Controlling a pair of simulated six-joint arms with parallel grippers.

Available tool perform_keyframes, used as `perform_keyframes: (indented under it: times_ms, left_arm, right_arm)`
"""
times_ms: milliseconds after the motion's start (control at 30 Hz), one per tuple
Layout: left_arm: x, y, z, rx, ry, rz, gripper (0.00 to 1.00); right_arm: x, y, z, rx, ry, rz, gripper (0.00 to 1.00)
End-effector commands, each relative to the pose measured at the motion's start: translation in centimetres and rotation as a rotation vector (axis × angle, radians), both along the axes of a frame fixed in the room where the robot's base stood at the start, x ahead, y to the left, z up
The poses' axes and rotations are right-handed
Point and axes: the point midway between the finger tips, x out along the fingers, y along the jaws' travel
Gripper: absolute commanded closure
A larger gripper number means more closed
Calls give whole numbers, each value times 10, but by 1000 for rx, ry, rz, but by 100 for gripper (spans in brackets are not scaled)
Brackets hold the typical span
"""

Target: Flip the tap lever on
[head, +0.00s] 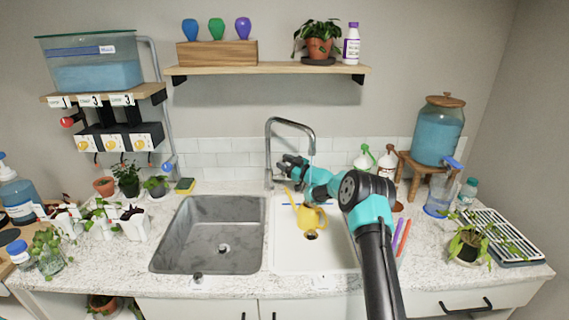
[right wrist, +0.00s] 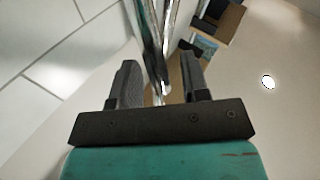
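The chrome tap (head: 268,150) stands behind the sinks, its spout arching over the right, white basin (head: 285,262). My right gripper (head: 281,163) reaches in from the right and is beside the tap's upright pipe, low down. In the right wrist view its two dark fingers (right wrist: 158,85) are apart, with chrome tap parts (right wrist: 155,40) showing in the gap between them. I cannot tell whether a finger touches the metal. The lever is not clearly distinguishable from the pipe, so its position cannot be told. My left gripper is not in view.
A yellow watering can (head: 312,219) stands in the white basin under the spout. A grey basin (head: 213,230) is to the left. Spray bottles (head: 364,162) and a wooden stand with a blue water jar (head: 438,135) are right of the tap. A shelf (head: 265,70) hangs above.

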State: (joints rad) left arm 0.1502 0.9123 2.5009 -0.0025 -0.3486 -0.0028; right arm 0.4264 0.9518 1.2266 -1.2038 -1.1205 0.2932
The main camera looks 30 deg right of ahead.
Motion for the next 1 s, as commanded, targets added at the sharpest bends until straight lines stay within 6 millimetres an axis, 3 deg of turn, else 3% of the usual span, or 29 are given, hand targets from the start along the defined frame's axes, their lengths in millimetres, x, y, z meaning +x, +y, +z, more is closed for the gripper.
perform_keyframes:
  times_ms: [267,467,1000]
  left_arm:
    - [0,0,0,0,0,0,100]
    - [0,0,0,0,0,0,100]
    - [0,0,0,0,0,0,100]
  right_arm:
    - [-1,-1,0,0,0,0,57]
    - [-12,-8,-3,0,0,-1,57]
    - [-94,-57,-22,1,1,-2,57]
